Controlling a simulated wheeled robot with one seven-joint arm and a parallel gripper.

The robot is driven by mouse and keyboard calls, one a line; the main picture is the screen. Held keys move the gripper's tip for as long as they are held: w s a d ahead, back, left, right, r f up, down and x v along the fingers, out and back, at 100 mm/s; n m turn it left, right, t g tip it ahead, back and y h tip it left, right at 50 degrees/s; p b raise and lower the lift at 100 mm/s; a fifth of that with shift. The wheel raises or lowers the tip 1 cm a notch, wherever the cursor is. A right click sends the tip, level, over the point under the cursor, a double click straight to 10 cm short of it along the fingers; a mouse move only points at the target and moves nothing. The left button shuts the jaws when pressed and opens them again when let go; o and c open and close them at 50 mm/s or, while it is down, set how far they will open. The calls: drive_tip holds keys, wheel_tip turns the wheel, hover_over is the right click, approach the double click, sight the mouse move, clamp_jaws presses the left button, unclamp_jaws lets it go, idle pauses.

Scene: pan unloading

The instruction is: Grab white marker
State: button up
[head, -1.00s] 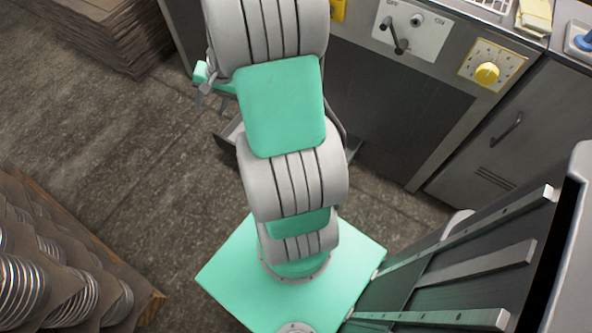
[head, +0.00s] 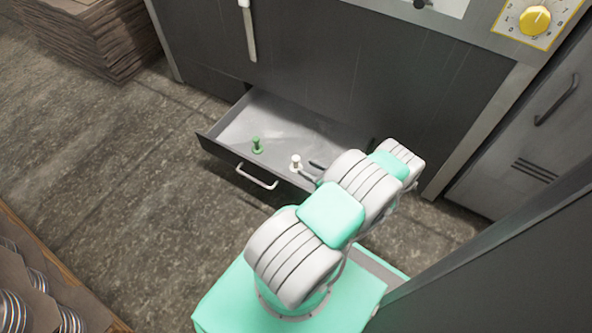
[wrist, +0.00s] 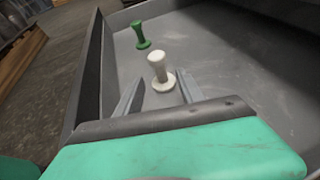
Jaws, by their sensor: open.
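The white marker (head: 295,162) stands upright on its round base in the open drawer (head: 225,139), near the drawer's front. In the wrist view the white marker (wrist: 159,70) stands just ahead of my gripper (wrist: 155,88), roughly between the lines of its two fingers. The fingers are apart and hold nothing; the marker's base lies near the fingertips, and I cannot tell whether it is between them. A green marker (head: 257,146) stands upright to the left of the white one and also shows farther off in the wrist view (wrist: 141,36). My arm hides the drawer's right end.
The drawer's front wall with its handle (head: 257,177) is close to my gripper. The drawer floor right of the markers is bare. A cabinet (head: 520,130) stands at the right, and stacked cardboard (head: 95,40) lies at the back left.

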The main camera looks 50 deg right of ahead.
sight(296, 164)
drive_tip(key=shift+w+f, duration=0.25)
drive_tip(key=shift+f, duration=0.45)
drive_tip(key=b+x, duration=0.2)
drive_tip(key=x, duration=0.5)
drive_tip(key=shift+r, duration=0.15)
clamp_jaws()
drive_tip(key=shift+r, duration=0.1)
idle(0.4)
